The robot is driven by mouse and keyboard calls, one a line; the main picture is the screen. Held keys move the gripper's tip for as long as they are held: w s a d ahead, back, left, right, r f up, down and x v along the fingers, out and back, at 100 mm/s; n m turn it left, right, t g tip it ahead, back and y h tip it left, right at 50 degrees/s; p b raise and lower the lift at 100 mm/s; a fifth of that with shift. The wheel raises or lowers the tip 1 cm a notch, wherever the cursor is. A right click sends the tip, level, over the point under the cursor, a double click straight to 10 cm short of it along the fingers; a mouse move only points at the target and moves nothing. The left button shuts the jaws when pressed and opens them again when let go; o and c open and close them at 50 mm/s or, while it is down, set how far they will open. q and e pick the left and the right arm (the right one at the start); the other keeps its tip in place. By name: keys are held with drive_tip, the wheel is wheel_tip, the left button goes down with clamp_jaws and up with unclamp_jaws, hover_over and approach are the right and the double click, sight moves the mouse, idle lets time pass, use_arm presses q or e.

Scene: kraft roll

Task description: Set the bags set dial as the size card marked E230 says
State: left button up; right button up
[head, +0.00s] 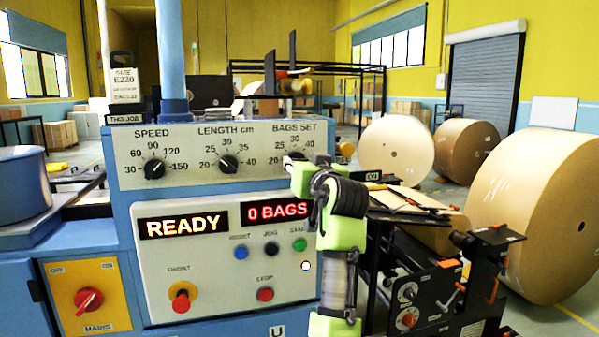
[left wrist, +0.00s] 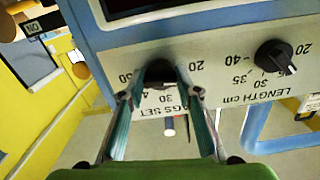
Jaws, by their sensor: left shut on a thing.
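The bags set dial (left wrist: 159,71) is a black knob on the pale panel, seen upside down in the left wrist view. My left gripper (left wrist: 160,88) is shut on it, one finger on each side. In the head view the green gripper (head: 298,164) hides most of the dial, and its pointer cannot be read in either view. The size card (head: 124,85) marked E230 stands at the panel's upper left, above a "THIS JOB" label. Its lower lines are small; the last seems to read bags 22. My right gripper is not in view.
The speed dial (head: 155,168) and length dial (head: 229,163) are left of the bags set dial. Below are a READY display (head: 184,224), a 0 BAGS display (head: 276,212), several buttons and a red mains switch (head: 89,300). Large kraft rolls (head: 540,220) stand right.

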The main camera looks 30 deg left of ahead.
use_arm(q)
drive_tip(key=shift+f+n, duration=0.2)
drive_tip(key=shift+n, duration=0.4)
drive_tip(key=shift+b, duration=0.3)
drive_tip(key=o, duration=1.1)
drive_tip(key=shift+r, duration=0.1)
drive_tip(key=v, duration=0.7)
drive_tip(key=shift+d, duration=0.25)
drive_tip(key=shift+s, duration=0.1)
